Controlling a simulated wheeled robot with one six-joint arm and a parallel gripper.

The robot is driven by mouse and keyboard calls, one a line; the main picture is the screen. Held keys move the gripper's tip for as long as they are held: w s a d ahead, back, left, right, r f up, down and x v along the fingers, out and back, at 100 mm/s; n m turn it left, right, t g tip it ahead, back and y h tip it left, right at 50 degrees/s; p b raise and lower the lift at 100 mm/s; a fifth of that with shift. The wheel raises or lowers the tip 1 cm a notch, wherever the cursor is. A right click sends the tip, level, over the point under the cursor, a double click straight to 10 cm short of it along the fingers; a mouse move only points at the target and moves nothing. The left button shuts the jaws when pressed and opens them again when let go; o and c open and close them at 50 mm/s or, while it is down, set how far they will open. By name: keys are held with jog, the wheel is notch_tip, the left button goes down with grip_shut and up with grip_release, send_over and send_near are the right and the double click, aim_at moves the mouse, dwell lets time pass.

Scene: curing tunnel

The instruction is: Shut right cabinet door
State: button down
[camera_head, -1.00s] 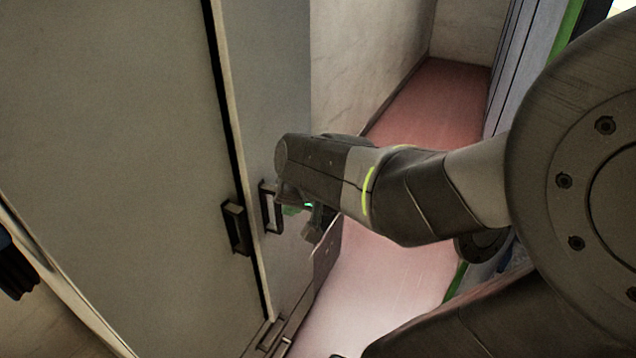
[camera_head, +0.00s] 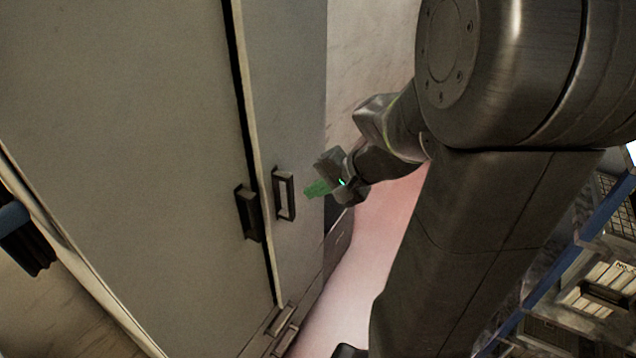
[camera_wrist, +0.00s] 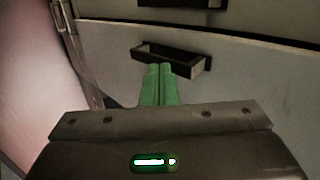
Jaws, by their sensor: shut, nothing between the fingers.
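The right cabinet door (camera_head: 288,110) is a grey panel with a dark bar handle (camera_head: 284,193). It stands slightly proud of the left door (camera_head: 130,170), with a dark gap between their edges. My gripper (camera_head: 308,191) has green fingers, shut and empty, just right of the right door's handle. In the wrist view the shut fingers (camera_wrist: 158,72) point at the right door's handle (camera_wrist: 165,57) and overlap its lower edge in the picture; I cannot tell whether they touch it.
The left door's handle (camera_head: 248,212) is close beside the right one. A pinkish floor (camera_head: 375,235) lies right of the cabinet. A blue-framed rack (camera_head: 575,260) stands at the far right.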

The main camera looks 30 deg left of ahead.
aim_at(268, 188)
jog(key=x, duration=0.3)
jog(key=a+r+p+x, duration=0.1)
jog(key=x, duration=0.2)
jog(key=p+x, duration=0.1)
jog(key=x, duration=0.2)
jog(key=shift+s+a+r, duration=0.1)
jog(key=shift+a+r, duration=0.1)
jog(key=shift+r, duration=0.1)
jog(key=shift+a+f, duration=0.1)
jog(key=shift+a, duration=0.4)
jog(key=a+m, duration=0.1)
jog(key=a, duration=0.2)
jog(key=shift+s+a+t, duration=0.1)
jog(key=shift+s+t, duration=0.1)
jog(key=shift+t, duration=0.2)
jog(key=shift+a, duration=0.3)
jog(key=shift+r, duration=0.2)
